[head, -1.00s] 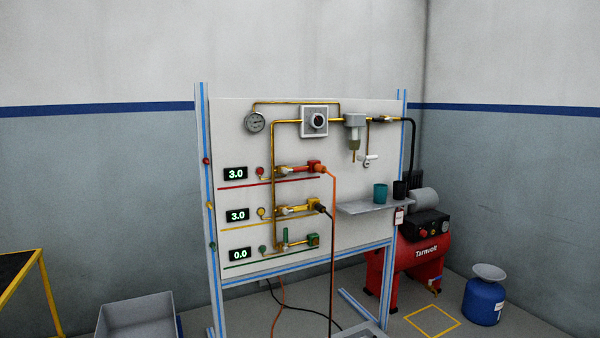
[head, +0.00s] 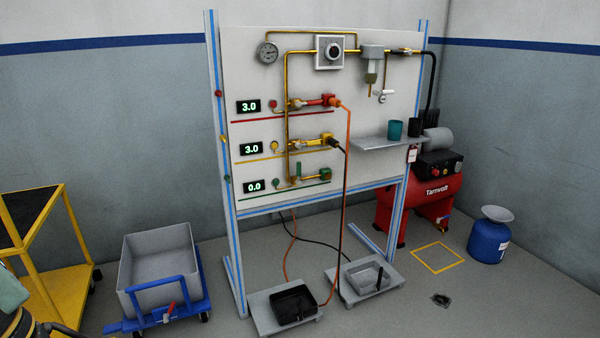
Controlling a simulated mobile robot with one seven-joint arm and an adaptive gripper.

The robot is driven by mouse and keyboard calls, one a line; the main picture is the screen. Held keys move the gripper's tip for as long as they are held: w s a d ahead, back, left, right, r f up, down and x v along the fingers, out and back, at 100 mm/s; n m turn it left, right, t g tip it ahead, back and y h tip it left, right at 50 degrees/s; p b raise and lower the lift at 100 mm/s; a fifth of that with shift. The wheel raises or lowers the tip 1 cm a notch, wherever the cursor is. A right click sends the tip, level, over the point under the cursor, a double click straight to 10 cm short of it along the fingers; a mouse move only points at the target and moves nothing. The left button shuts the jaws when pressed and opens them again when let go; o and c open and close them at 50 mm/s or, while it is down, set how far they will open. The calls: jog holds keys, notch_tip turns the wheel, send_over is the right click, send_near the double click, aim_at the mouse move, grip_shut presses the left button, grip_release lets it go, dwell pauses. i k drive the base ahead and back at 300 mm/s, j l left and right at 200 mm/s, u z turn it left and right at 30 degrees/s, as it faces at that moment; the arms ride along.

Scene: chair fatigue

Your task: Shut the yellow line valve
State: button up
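The yellow line valve (head: 313,143) is on the upright panel (head: 240,75), in the middle of three rows. Its yellow handle lies level, along the pipe. The yellow row's display (head: 250,149) reads 3.0. A black hose leaves the yellow outlet (head: 327,139) at the right end of this row. The red valve (head: 315,101) above also has its handle level, and its display (head: 248,106) reads 3.0. The green valve's handle (head: 299,170) below stands upright, and its display (head: 253,186) reads 0.0. My gripper is not in view.
A shelf (head: 365,144) with cups juts from the panel's right. On the floor are two trays (head: 262,317) (head: 394,281), a blue cart with a grey bin (head: 130,258), a yellow trolley (head: 70,225), a red compressor (head: 445,192) and a blue canister (head: 486,242).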

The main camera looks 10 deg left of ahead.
aim_at(310, 144)
jog(key=i+l+z, duration=0.15)
jog(key=i+l, duration=0.5)
jog(key=i, duration=0.15)
